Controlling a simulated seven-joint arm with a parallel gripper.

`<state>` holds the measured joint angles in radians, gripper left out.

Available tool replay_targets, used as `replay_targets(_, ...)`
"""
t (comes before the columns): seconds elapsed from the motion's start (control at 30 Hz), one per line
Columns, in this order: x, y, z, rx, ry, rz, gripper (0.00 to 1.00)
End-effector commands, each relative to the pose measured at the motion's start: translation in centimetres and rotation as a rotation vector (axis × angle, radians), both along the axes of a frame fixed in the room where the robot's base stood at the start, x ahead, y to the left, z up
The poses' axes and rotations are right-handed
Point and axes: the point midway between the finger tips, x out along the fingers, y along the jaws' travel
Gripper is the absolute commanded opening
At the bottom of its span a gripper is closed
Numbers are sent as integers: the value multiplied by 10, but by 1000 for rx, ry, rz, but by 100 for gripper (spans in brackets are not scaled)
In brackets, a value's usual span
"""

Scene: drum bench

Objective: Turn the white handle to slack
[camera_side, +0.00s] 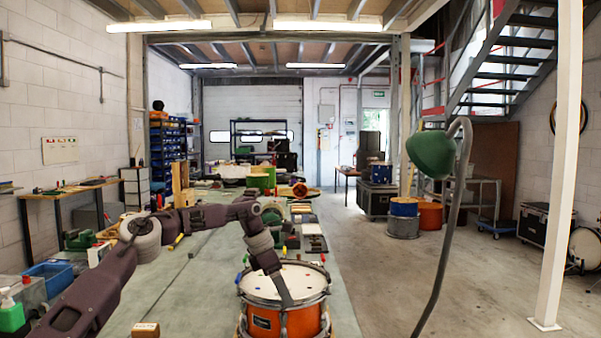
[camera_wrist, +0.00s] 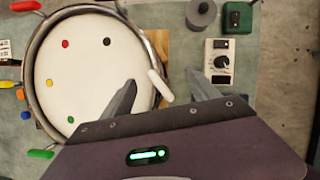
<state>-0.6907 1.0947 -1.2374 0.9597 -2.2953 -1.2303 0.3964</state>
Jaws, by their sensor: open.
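The drum has an orange shell (camera_side: 268,321) and a white head (camera_wrist: 90,75) with small coloured dots. In the wrist view, coloured handles stand around its rim. The white handle (camera_wrist: 160,85) is on the rim's right side, tilted with its lower end to the right. My gripper (camera_wrist: 160,78) is open, with one finger over the drum head and the other outside the rim. The white handle shows between the fingers, and no contact is visible. In the side view my gripper (camera_side: 286,299) reaches down at the drum's near side; I cannot make out the white handle there.
Right of the drum are a pale box with a dark knob (camera_wrist: 220,62), a grey cylinder (camera_wrist: 202,12) and a green box (camera_wrist: 237,17). A green lamp (camera_side: 432,153) hangs right of the bench.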

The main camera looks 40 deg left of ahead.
Motion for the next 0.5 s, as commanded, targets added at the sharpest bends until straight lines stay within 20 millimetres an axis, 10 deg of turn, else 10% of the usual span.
replay_targets(0.13, 1, -1, -1, -6, -2, -216, 69)
replay_targets(0.5, -12, 20, 80, 87, -32, -215, 69)
